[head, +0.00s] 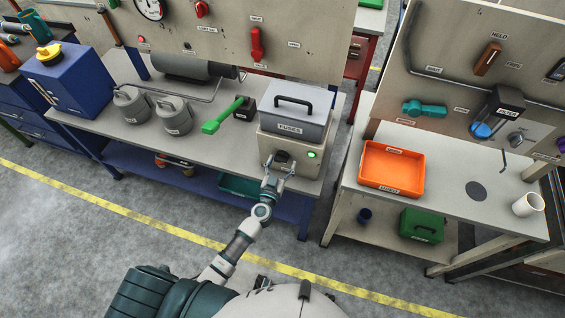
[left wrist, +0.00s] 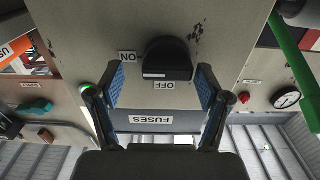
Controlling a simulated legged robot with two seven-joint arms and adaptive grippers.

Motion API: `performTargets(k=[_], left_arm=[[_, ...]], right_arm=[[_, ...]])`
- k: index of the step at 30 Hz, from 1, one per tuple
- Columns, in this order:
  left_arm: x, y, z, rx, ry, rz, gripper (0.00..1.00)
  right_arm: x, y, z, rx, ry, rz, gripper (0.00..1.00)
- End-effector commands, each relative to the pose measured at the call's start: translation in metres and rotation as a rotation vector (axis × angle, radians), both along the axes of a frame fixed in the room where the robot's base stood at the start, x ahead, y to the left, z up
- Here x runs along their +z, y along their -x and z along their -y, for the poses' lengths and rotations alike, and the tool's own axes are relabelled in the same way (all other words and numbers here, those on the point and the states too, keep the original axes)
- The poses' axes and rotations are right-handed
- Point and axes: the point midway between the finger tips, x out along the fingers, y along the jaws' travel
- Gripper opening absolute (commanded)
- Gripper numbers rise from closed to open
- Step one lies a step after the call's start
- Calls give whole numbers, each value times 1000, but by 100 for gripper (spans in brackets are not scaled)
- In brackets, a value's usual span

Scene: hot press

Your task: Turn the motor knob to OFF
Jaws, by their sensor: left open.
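The black motor knob (head: 282,157) is on the front of the beige box under the grey FUSES box (head: 293,110). In the left wrist view, which is upside down, the knob (left wrist: 168,58) has a white mark near its lower edge, with an ON label (left wrist: 128,57) to its left and an OFF label (left wrist: 164,86) below it. My left gripper (head: 280,170) is open in front of the knob. In the left wrist view its fingers (left wrist: 162,82) are on either side of the knob's lower part; contact is unclear. My right gripper is not in view.
A green light (head: 312,154) glows beside the knob. A green-handled lever (head: 222,115) and two grey canisters (head: 173,115) stand left on the bench. An orange tray (head: 391,167) and a white cup (head: 528,204) are on the right table. The floor in front is clear.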

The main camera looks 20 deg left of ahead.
Motion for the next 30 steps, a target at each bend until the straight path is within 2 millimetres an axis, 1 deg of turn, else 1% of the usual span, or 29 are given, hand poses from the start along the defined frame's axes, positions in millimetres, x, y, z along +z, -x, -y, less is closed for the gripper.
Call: performTargets(k=[3,10,11,12,14,15,18,26,30], left_arm=[[0,-5,-2,0,1,0,77],[0,-6,1,0,-2,0,77],[1,-6,1,0,-2,0,75],[1,-6,2,0,-3,0,65],[1,-6,3,0,-4,0,50],[1,-6,3,1,-4,0,40],[1,-6,3,1,-4,0,17],[2,-6,3,-4,7,2,17],[2,-6,3,-4,40,1,17]], right_arm=[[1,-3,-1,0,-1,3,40],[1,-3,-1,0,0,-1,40],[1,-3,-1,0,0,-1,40],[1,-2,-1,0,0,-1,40],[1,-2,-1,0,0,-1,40],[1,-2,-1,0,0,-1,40],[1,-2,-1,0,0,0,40],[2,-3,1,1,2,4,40],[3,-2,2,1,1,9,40]])
